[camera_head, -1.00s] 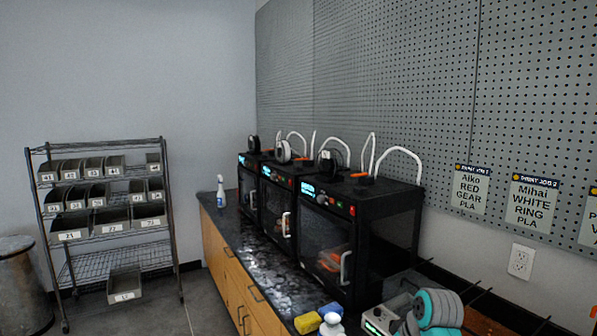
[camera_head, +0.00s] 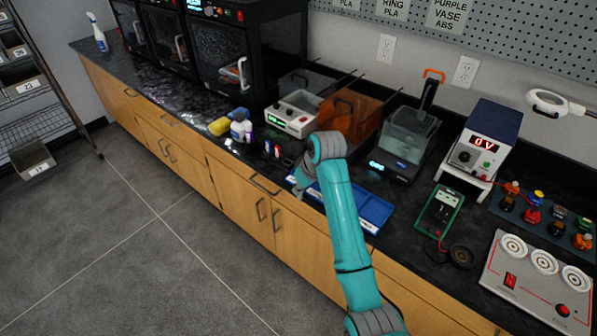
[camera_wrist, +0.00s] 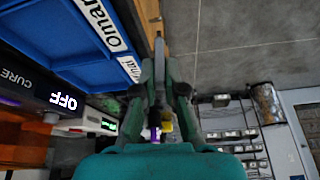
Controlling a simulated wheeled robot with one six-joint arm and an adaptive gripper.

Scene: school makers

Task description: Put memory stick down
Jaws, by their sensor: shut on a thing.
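My gripper (camera_wrist: 160,85) is in the middle of the wrist view, its two fingers shut on a slim grey piece, the memory stick (camera_wrist: 159,62), which points away from the camera. In the head view my gripper (camera_head: 298,188) is small and partly hidden by my wrist, over the counter's front edge by the left end of a blue tray. The stick cannot be made out there. The blue tray (camera_head: 372,212) has compartments and lies along the counter's front. It also shows in the wrist view (camera_wrist: 55,38), with white name labels, one reading "omar", beside the gripper.
A yellow sponge (camera_head: 219,126), a white bottle (camera_head: 240,128) and small red and blue items (camera_head: 272,149) sit left of my gripper. The floor (camera_head: 130,250) is clear.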

